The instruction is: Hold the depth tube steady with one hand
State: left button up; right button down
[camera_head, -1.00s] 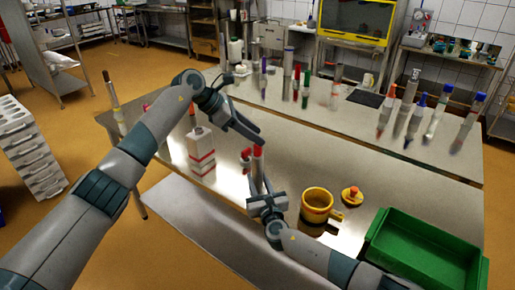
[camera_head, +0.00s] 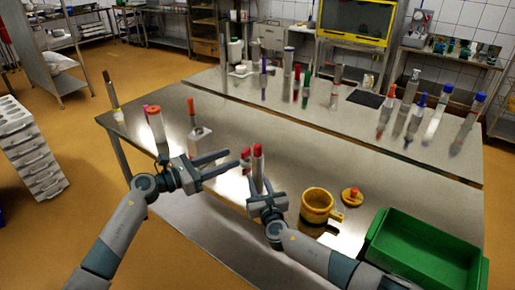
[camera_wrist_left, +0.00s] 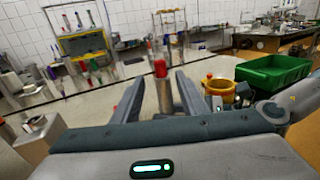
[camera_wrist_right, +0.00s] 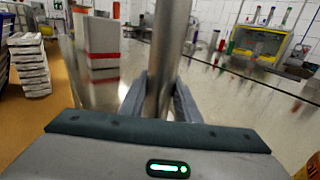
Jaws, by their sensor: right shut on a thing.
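The depth tube, a grey tube with a red top (camera_head: 258,160), stands upright near the front of the steel table. My right gripper (camera_head: 263,190) is shut on its lower part; in the right wrist view the shiny tube (camera_wrist_right: 168,60) rises between the fingers (camera_wrist_right: 160,98). My left gripper (camera_head: 232,163) is open and points right at the tube, its fingertips a little short of it. In the left wrist view the red-topped tube (camera_wrist_left: 161,85) shows between the two open fingers (camera_wrist_left: 158,95). A second small red-topped piece (camera_head: 246,158) shows close beside the tube; what it belongs to is unclear.
A yellow mug (camera_head: 317,204), a yellow lid with a red knob (camera_head: 351,196) and a green crate (camera_head: 420,251) lie to the right. A white bottle (camera_head: 201,142) and an orange-topped tube (camera_head: 155,125) stand behind my left gripper. Several tubes stand farther back.

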aim_at(258, 148)
pick_arm(q)
jog(key=shift+s+a+f, duration=0.1)
jog(key=shift+a, duration=0.05)
dwell(0.3)
jog(key=x, duration=1.2)
grip_shut()
